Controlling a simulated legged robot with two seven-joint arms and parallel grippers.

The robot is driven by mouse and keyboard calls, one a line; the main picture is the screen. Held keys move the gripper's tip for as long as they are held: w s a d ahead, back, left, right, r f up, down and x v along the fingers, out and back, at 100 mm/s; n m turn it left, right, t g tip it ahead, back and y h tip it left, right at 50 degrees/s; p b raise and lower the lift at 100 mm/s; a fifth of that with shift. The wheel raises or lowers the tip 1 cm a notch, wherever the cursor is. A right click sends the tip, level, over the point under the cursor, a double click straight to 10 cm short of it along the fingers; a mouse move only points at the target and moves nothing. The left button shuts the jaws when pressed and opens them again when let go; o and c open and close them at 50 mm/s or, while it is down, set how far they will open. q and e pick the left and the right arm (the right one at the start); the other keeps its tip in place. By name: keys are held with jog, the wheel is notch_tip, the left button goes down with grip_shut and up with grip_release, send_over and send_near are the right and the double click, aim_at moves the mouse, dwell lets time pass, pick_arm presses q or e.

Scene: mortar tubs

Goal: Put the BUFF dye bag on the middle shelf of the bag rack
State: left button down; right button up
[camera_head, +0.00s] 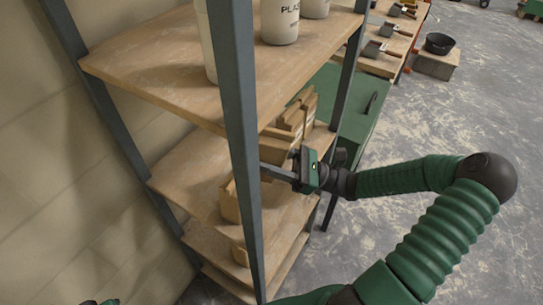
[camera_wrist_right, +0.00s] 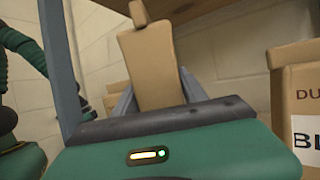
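The bag rack (camera_head: 241,130) has grey posts and several wooden shelves. My right gripper (camera_head: 277,173) reaches in from the right, below the top shelf, at the level of the shelf beneath it (camera_head: 185,178). In the right wrist view a plain tan bag (camera_wrist_right: 148,62) with a narrow tied top stands between the two grey fingers of this gripper (camera_wrist_right: 158,98), which lie close against its sides. No lettering shows on the bag, so its colour name cannot be read. Its base is hidden behind my gripper body. My left gripper's fingers are out of both views.
Pale tubs (camera_head: 280,20) stand on the top shelf. Tan packages (camera_head: 297,118) sit behind my right gripper. A rack post (camera_wrist_right: 62,70) is close at left. A green cabinet (camera_head: 362,100) adjoins the rack.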

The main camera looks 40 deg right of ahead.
jog(key=w+f+h, duration=0.1)
jog(key=f, duration=0.1)
jog(key=w+f+m+h, duration=0.1)
jog(key=f, duration=0.2)
jog(key=f+h, duration=0.2)
jog(key=shift+w+f+g, duration=0.3)
jog(key=shift+w+f, duration=0.1)
jog(key=shift+d, duration=0.4)
jog(key=shift+m, duration=0.4)
jog(key=s+d, duration=0.1)
jog(key=d, duration=0.1)
jog(key=s+d, duration=0.1)
jog(key=d, duration=0.1)
jog(key=s+d+f, duration=0.1)
jog(key=d, duration=0.1)
jog(key=shift+s+d+p, duration=0.2)
jog(key=shift+d+p, duration=0.15)
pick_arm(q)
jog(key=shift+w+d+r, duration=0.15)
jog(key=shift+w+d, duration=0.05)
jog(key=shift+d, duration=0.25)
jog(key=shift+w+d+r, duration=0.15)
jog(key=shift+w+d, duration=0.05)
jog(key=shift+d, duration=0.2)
pick_arm(e)
jog(key=v, duration=0.5)
jog(key=shift+s+a+r, duration=0.1)
jog(key=shift+s+r, duration=0.1)
jog(key=shift+s, duration=0.25)
